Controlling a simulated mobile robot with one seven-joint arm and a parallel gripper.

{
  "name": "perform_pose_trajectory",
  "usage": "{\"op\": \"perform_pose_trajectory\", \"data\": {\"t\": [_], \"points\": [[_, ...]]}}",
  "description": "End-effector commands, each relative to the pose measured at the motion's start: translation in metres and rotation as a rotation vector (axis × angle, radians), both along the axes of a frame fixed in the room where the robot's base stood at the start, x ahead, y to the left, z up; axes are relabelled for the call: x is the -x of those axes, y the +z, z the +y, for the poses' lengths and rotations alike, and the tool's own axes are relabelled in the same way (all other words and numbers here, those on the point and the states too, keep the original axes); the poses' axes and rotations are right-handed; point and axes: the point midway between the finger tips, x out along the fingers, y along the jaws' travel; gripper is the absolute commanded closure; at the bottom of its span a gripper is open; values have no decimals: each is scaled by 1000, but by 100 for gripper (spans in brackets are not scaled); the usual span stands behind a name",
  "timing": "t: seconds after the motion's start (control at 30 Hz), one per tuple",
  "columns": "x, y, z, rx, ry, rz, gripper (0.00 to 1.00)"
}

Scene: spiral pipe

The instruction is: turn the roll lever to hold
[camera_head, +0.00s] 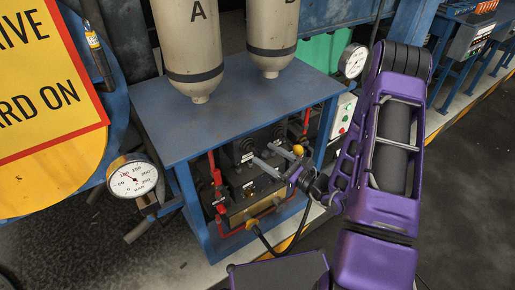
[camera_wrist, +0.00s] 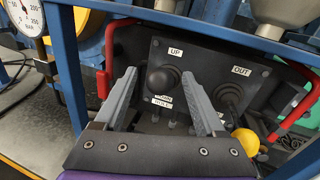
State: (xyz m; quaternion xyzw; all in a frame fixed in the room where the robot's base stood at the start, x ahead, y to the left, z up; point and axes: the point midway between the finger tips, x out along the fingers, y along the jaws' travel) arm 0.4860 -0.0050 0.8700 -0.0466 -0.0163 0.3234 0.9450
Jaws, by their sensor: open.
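A black lever with a round knob (camera_wrist: 163,80) stands on a dark panel (camera_wrist: 205,70) in the wrist view. A label "UP" is above it and small labels, hard to read, are below; one may say "ROLL". A second black lever (camera_wrist: 231,95) is to its right, under a label "OUT". My gripper (camera_wrist: 160,77) is open, its two grey fingers either side of the first knob in the picture. I cannot tell whether they touch it. In the head view my gripper (camera_head: 263,157) reaches in from the right under the blue table top, and the levers are small and dark.
A blue frame (camera_head: 180,195) with a table top (camera_head: 240,110) stands around the panel. Red pipes (camera_wrist: 104,68) flank it. A yellow knob (camera_wrist: 245,141) is close to the right finger. Two tanks (camera_head: 190,40) stand on top. A gauge (camera_head: 133,180) is at the left.

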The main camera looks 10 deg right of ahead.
Motion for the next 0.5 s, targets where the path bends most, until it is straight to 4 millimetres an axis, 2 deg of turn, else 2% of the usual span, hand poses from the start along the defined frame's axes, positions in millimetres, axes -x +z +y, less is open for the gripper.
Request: {"op": "perform_pose_trajectory", "data": {"t": [0.2, 0.5], "points": [[-26, 0, 20, 0, 1, 0, 28], [-35, 0, 26, 0, -1, 0, 28]]}}
